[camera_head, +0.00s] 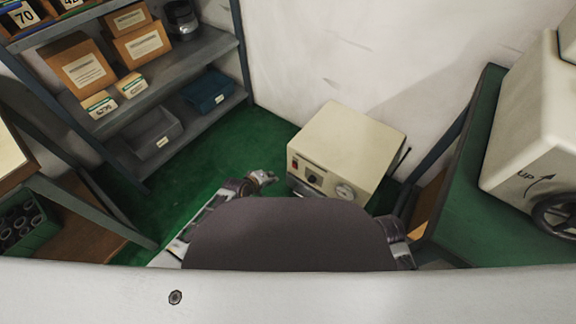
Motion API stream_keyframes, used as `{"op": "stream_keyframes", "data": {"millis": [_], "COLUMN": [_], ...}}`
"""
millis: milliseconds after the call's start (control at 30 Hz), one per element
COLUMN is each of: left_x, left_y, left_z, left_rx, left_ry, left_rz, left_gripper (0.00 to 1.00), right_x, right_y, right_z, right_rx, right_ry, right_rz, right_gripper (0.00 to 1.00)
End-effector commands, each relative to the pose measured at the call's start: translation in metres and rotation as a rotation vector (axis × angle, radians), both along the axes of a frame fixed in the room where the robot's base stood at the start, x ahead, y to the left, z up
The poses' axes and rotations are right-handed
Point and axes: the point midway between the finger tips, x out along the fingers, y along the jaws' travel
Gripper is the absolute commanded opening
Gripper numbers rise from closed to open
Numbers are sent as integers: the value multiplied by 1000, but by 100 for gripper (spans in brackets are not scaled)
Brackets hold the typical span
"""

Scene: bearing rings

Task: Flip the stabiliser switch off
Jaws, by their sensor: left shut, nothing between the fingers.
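The stabiliser (345,145) is a cream box standing on the green floor against the white wall. Its front panel carries a small red switch (294,165) at the upper left, a dark knob and a round gauge (344,191) at the lower right. The switch's position is too small to tell. My left gripper (270,178) is shut and empty. In the picture it is just left of the panel, a little below and left of the red switch, with a small gap showing. My right gripper is hidden; only part of its arm shows at lower right.
A grey shelf unit (215,52) with cardboard boxes and bins stands at upper left. A green-topped bench (455,215) with a cream machine (530,130) and handwheel is at right. A green crate (22,222) is at far left. Green floor is clear left of the stabiliser.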

Motion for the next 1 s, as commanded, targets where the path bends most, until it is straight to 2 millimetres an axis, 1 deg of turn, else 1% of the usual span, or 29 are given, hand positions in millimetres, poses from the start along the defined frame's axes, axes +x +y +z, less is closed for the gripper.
{"op": "stream_keyframes", "data": {"millis": [200, 400, 1000], "left_x": [3, 3, 5], "left_y": [-1, -1, -2], "left_z": [3, 4, 2], "left_rx": [-104, -157, -168], "left_ry": [54, 89, 97], "left_rz": [111, 170, 182], "left_gripper": [0, 0, 0], "right_x": [-6, -7, -7], "right_y": [-1, -2, -1], "right_z": [-3, -4, -6], "right_rx": [-6, -4, 0], "right_ry": [32, 37, 35], "right_rz": [-4, -7, -10], "right_gripper": [40, 40, 40]}}
